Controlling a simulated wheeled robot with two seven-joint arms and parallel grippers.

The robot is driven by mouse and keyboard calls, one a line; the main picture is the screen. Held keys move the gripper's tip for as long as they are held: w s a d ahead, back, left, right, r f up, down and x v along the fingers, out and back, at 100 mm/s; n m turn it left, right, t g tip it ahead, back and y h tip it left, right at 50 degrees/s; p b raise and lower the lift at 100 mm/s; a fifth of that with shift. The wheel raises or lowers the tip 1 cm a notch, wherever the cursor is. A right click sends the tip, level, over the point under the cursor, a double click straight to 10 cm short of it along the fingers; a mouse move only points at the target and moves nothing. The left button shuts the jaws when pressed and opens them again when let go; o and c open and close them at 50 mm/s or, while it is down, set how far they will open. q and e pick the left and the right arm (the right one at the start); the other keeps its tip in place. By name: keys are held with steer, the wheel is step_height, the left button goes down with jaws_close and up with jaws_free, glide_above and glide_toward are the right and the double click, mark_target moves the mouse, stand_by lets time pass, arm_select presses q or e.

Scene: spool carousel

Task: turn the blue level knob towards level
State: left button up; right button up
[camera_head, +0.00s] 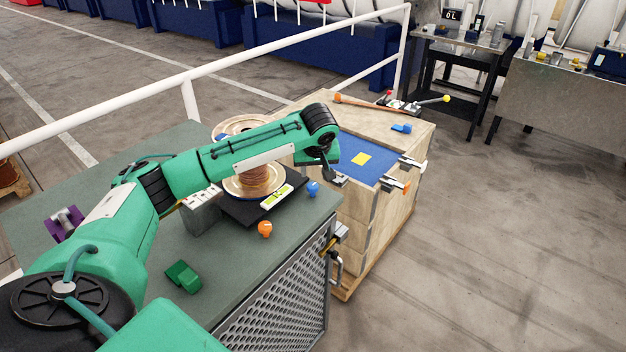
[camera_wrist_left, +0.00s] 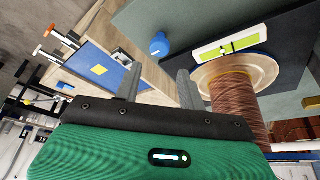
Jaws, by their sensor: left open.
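The blue level knob (camera_head: 313,188) stands at the right end of the black spool stand (camera_head: 240,212) on the grey-green bench top. In the left wrist view the blue knob (camera_wrist_left: 159,44) shows beyond my finger gap. A copper wire spool (camera_head: 252,182) sits on the stand, partly behind my left arm. My left gripper (camera_head: 328,170) is above and near the knob. In the wrist view its jaws (camera_wrist_left: 155,78) are open and empty, apart from the knob. My right gripper is not in view.
An orange knob (camera_head: 265,229) and green blocks (camera_head: 183,276) are on the bench. A wooden crate (camera_head: 385,215) with a blue mat, yellow note and clamps stands to the right. A white railing (camera_head: 250,67) runs behind. Floor at the right is clear.

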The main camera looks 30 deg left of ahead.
mark_target(313, 186)
arm_select(q)
steer(key=x, duration=0.4)
steer(key=shift+w+a+p, duration=0.1)
steer(key=shift+a+p, duration=0.05)
steer(key=shift+p, duration=0.25)
steer(key=x, duration=0.3)
steer(key=shift+f+p, duration=0.35)
steer(key=shift+f, duration=0.05)
steer(key=shift+w+f, duration=0.15)
steer(key=shift+f, duration=0.15)
steer(key=shift+w+a+f, duration=0.1)
steer(key=shift+a+f, duration=0.05)
steer(key=shift+f, duration=0.1)
steer(key=c, duration=0.7)
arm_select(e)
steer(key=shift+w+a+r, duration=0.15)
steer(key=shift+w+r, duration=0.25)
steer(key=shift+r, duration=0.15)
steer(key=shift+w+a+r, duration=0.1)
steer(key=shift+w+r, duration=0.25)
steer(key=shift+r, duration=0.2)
